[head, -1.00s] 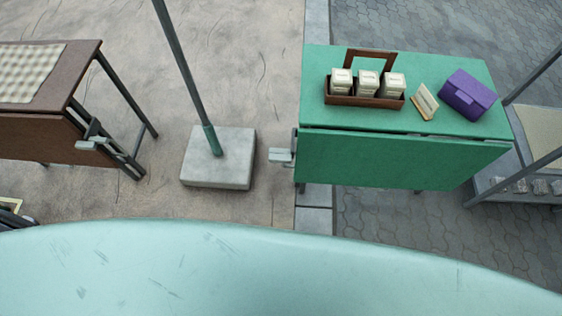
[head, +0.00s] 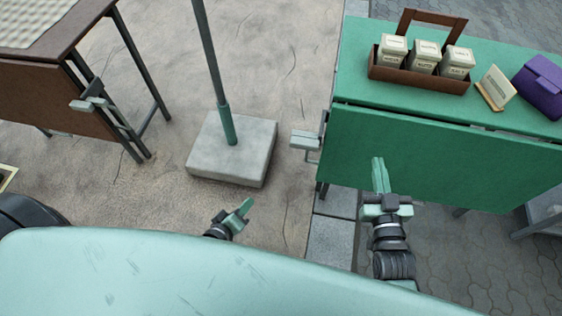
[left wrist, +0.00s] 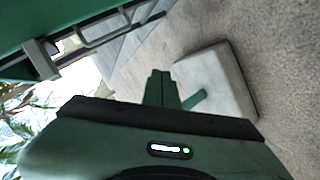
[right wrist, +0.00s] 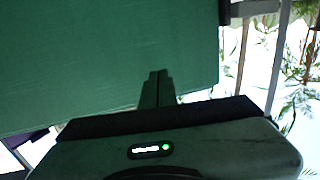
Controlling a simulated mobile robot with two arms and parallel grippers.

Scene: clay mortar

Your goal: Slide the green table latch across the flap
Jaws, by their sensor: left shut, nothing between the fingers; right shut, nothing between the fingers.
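The green table (head: 400,105) stands at the right in the head view. Its green flap (head: 450,160) hangs down along the front and fills much of the right wrist view (right wrist: 110,60). The pale grey latch (head: 305,140) sticks out at the table's left end; a grey bar there also shows in the right wrist view (right wrist: 250,9) and a grey block in the left wrist view (left wrist: 40,60). My left gripper (head: 245,206) is shut and empty, left of and nearer than the latch. My right gripper (head: 378,163) is shut and empty in front of the flap; contact cannot be told.
A concrete block (head: 233,150) with a pole stands left of the latch. A brown table (head: 45,85) with a similar latch (head: 88,103) is at the left. A wooden caddy of jars (head: 420,82), a small card (head: 497,88) and a purple box (head: 545,88) sit on the green table.

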